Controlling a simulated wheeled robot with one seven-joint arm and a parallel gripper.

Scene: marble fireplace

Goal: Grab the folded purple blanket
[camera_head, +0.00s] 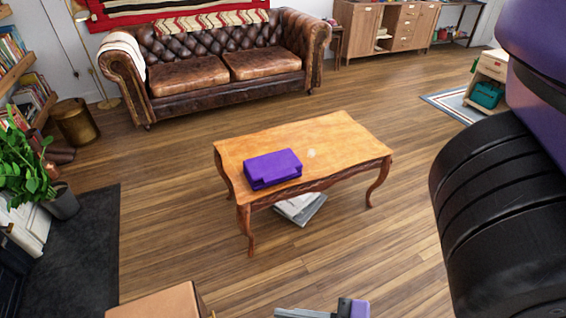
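The folded purple blanket (273,167) lies on the left part of the wooden coffee table (345,142), near the table's front edge. It is a compact, flat-topped block. My gripper (325,310) shows only in part at the bottom edge of the view, as a grey piece and a piece with purple. It is well apart from the blanket, nearer to me. Its fingertips cannot be made out, so whether it is open or shut does not show.
A brown leather sofa (215,62) stands behind the table. A stack of papers or magazines (300,207) lies under the table. A potted plant (25,165) is at the left. A tan box-like thing (155,302) is at the bottom left.

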